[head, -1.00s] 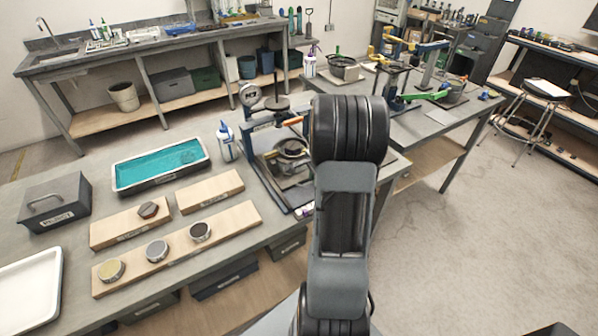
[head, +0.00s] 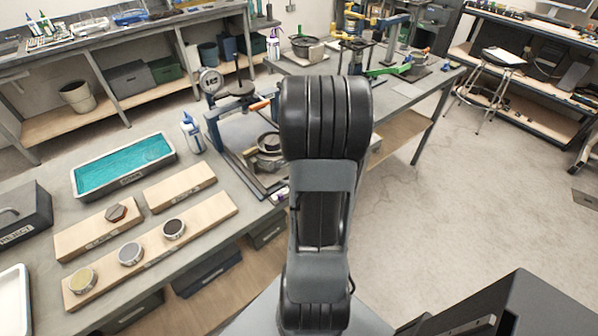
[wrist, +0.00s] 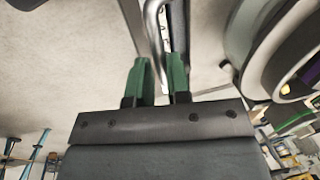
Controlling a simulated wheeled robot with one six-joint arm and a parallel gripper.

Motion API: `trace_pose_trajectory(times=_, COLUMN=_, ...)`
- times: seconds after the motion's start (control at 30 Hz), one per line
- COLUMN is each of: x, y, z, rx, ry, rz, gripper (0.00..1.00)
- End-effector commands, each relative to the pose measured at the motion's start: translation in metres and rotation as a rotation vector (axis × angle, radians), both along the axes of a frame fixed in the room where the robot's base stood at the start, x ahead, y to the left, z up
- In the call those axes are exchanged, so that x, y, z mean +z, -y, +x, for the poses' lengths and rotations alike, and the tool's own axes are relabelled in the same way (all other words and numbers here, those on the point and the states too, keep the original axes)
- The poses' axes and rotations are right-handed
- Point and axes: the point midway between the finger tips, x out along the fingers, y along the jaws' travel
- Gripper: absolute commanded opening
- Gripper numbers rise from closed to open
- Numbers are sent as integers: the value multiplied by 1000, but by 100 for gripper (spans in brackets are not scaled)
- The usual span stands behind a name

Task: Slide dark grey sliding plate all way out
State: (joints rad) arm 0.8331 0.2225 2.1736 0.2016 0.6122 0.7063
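In the wrist view my gripper (wrist: 161,66) shows two green fingers with a gap between them. A bent silver bar (wrist: 153,25) runs past the fingertips and shows in the gap; I cannot tell whether it lies between the fingers or behind them. In the head view my arm hides the gripper. A blue lever frame (head: 213,125) with a round dial stands on the bench left of my arm. A dark grey plate (head: 252,181) lies at its base under a round dish (head: 267,160), partly behind my arm. I cannot tell whether this is the sliding plate.
A teal-filled tray (head: 125,165), wooden boards (head: 180,187) with round pucks and a white bottle (head: 192,132) stand on the near bench. A second bench with more frames stands behind my arm. A dark box-like shape (head: 530,305) is at lower right. Open floor lies right.

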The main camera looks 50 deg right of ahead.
Motion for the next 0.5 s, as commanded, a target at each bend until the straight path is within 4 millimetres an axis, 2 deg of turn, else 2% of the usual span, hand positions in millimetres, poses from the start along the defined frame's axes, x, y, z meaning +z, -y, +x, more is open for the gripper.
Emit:
trace_pose_trajectory(times=0.03, x=0, y=0, z=-1, rx=-1, ry=-1, rz=0, gripper=20)
trace_pose_trajectory(times=0.23, x=0, y=-2, z=1, rx=3, ry=-1, rz=3, gripper=38)
trace_pose_trajectory(times=0.5, x=2, y=-3, z=2, rx=5, ry=0, rz=3, gripper=38)
